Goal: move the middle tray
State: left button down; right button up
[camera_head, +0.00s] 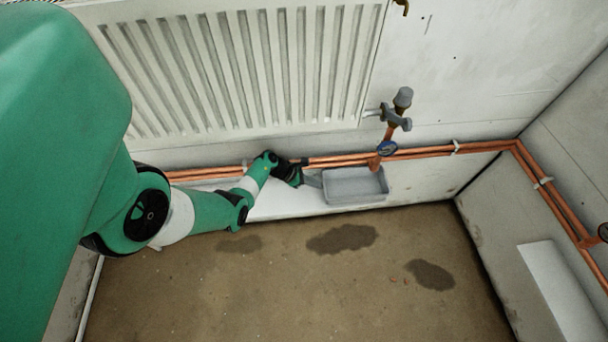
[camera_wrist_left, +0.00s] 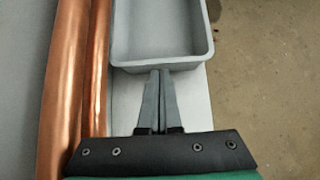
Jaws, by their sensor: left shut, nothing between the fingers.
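A grey rectangular tray (camera_head: 355,187) sits on a white ledge (camera_head: 268,208) below the radiator, near the valve. It looks empty. My left gripper (camera_head: 316,181) is at the tray's left end, with its fingers pointing at it. In the left wrist view the tray (camera_wrist_left: 160,66) lies straight ahead, and the closed fingertips of my left gripper (camera_wrist_left: 160,74) meet or nearly meet its near wall. I cannot tell if they touch. The fingers are together with nothing between them. My right gripper is not in view.
Two copper pipes (camera_head: 440,152) run along the wall just behind the tray; they also show close on the left in the wrist view (camera_wrist_left: 82,70). A radiator (camera_head: 235,70) and a valve (camera_head: 396,120) are above. A white ledge (camera_head: 562,290) is at right. The stained floor is open.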

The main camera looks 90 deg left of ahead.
pick_arm(q)
jog(key=shift+s+r+p, duration=0.15)
jog(key=shift+r+p, duration=0.2)
jog(key=shift+r, duration=0.05)
jog(key=p+v, duration=0.6)
jog(key=v, duration=0.5)
jog(key=shift+s+f+p, duration=0.2)
jog(key=shift+p, duration=0.1)
